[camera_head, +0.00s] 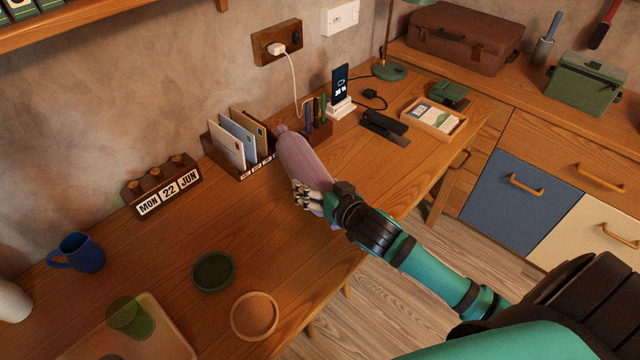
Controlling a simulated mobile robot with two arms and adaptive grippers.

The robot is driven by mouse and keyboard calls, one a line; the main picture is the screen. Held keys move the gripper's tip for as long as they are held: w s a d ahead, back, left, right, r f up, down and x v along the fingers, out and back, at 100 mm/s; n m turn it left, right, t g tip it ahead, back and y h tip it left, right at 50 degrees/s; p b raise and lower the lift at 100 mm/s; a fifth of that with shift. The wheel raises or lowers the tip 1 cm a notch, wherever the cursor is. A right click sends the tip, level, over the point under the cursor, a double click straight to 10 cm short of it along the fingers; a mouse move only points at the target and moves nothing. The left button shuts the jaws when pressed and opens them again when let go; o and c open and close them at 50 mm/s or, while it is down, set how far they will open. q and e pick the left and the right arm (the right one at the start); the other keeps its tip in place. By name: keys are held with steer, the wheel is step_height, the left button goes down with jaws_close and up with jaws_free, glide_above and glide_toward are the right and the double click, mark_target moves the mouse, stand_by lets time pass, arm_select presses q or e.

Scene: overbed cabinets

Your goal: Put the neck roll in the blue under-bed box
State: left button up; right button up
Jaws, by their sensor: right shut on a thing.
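The neck roll is a long mauve, soft-looking roll (300,158) with a gathered end. It is over the wooden desk, in front of the letter holder and pen holder. My right gripper (308,194) is shut on its near end. The roll leans up and to the left from the gripper; I cannot tell if it touches the desk. A blue panel with a wooden handle (517,205) is low in the cabinet at right. I cannot tell whether it is the blue under-bed box; no other blue box shows. My left gripper is not in view.
The desk (195,235) carries a letter holder (240,148), pen holder (318,125), phone stand (340,108), stapler (385,124), calendar (167,192), blue mug (78,253) and round dishes (254,314). A suitcase (465,38) and green tin (585,84) stand on the cabinet. Floor shows below.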

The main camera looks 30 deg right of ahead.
steer(key=w+d, duration=0.2)
steer(key=w, duration=0.1)
steer(key=shift+w+d+f, duration=0.1)
steer(key=shift+d, duration=0.05)
steer(key=shift+w+d+f, duration=0.1)
steer(key=shift+f, duration=0.05)
step_height(320, 180, down, 3)
steer(key=shift+f, duration=0.1)
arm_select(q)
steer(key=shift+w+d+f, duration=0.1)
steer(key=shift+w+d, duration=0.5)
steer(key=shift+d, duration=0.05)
arm_select(e)
steer(key=shift+f, duration=0.15)
steer(key=o, duration=1.2)
